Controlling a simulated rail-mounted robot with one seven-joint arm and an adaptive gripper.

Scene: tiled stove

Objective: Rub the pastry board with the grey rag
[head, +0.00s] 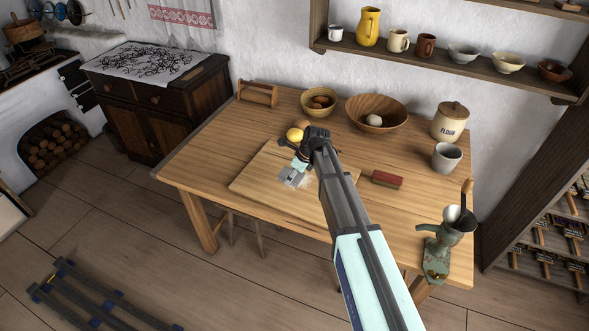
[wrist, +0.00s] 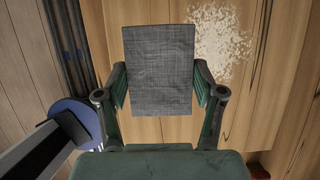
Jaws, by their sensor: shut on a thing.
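The pastry board (head: 258,188) is a pale wooden board lying on the table's left-middle part. My gripper (head: 297,168) is over the board and is shut on the grey rag (head: 291,178). In the wrist view the rag (wrist: 158,65) is a flat, woven grey piece between the two fingers of my gripper (wrist: 159,88). A white, floury patch (wrist: 220,38) lies on the wood to the right of the rag; in the head view it shows around the rag. Whether the rag touches the board, I cannot tell. My arm hides the board's right part.
A yellow fruit (head: 295,134) is close behind my gripper. A red-backed brush (head: 387,179) lies right of my arm. Bowls (head: 376,112), a flour jar (head: 450,123) and a grey cup (head: 447,157) stand behind; a grinder (head: 440,245) is at the right edge.

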